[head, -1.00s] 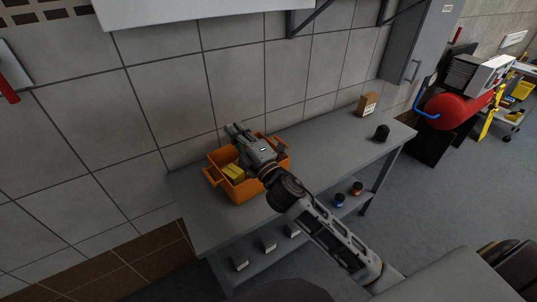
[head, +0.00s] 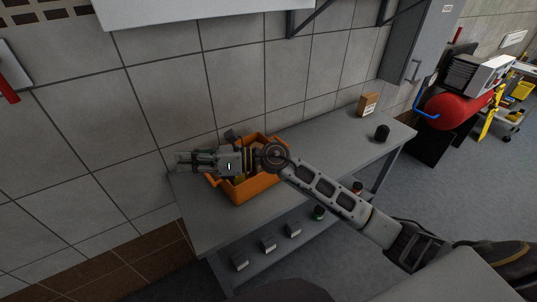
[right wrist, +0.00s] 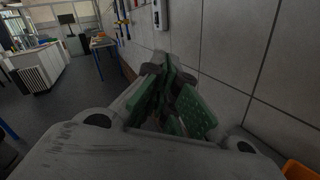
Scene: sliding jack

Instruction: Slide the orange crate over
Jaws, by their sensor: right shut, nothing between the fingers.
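The orange crate (head: 262,186) stands on the left part of the grey workbench in the head view, by the tiled wall. My right arm crosses over it from the right and hides part of its inside. My right gripper (head: 183,160) points left, just past the crate's left side, shut and empty. In the right wrist view the green-padded fingers (right wrist: 172,97) are close together with nothing between them. A corner of the crate (right wrist: 298,170) shows at the lower right there. My left gripper is not in view.
The grey workbench (head: 335,141) is clear between the crate and a small cardboard box (head: 367,104) and black item (head: 382,132) at its right end. Small boxes (head: 268,245) stand on the lower shelf. The wall runs close behind.

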